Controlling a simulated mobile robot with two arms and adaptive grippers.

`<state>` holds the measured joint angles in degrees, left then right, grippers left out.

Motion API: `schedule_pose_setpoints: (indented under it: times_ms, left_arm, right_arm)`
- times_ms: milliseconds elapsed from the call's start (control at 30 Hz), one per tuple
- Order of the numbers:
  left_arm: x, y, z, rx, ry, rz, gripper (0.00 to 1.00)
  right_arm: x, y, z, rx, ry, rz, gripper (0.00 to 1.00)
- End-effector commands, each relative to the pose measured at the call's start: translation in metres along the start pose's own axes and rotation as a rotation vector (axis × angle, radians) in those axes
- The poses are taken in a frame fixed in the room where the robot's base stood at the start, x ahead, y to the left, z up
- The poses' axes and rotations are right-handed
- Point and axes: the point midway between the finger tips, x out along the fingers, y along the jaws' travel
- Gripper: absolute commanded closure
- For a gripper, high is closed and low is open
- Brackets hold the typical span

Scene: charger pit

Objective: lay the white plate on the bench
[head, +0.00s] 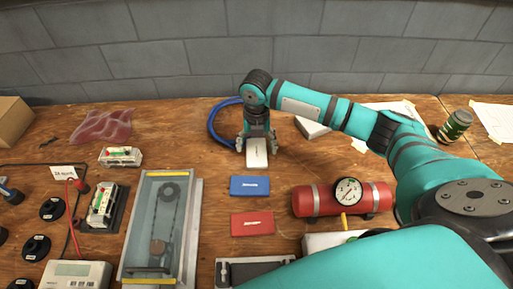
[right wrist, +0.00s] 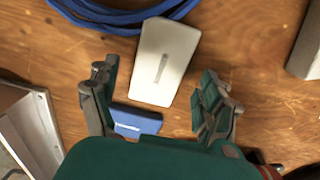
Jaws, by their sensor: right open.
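The white plate (head: 256,156) lies flat on the wooden bench (head: 288,166), beyond a blue plate (head: 250,186) and a red plate (head: 252,223). My right gripper (head: 257,140) is over the far end of the white plate, pointing down. In the right wrist view the white plate (right wrist: 165,62) lies ahead of my open right gripper (right wrist: 160,112), with nothing between the fingers but bench and part of the blue plate (right wrist: 136,122). I cannot tell whether the fingertips touch anything. My left gripper is not in view.
A blue cable (head: 218,125) curls beside the white plate. A green can (head: 455,125) is at the far right. Bare wood surrounds the plates.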

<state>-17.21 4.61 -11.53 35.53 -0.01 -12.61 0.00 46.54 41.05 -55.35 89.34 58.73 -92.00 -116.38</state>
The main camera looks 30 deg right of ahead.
Motion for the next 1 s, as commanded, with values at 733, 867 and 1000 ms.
schedule_pose_setpoints:
  times_ms: [733, 867, 1000]
  left_arm:
    - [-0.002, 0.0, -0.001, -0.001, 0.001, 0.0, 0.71]
    - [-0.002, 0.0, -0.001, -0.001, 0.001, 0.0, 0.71]
    - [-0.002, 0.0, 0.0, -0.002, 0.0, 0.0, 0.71]
  right_arm:
    - [-0.102, 0.0, 0.0, 0.0, -0.001, 0.001, 0.19]
    - [-0.102, 0.0, 0.0, 0.0, -0.001, 0.001, 0.19]
    - [-0.101, 0.0, 0.0, 0.0, -0.001, 0.001, 0.19]
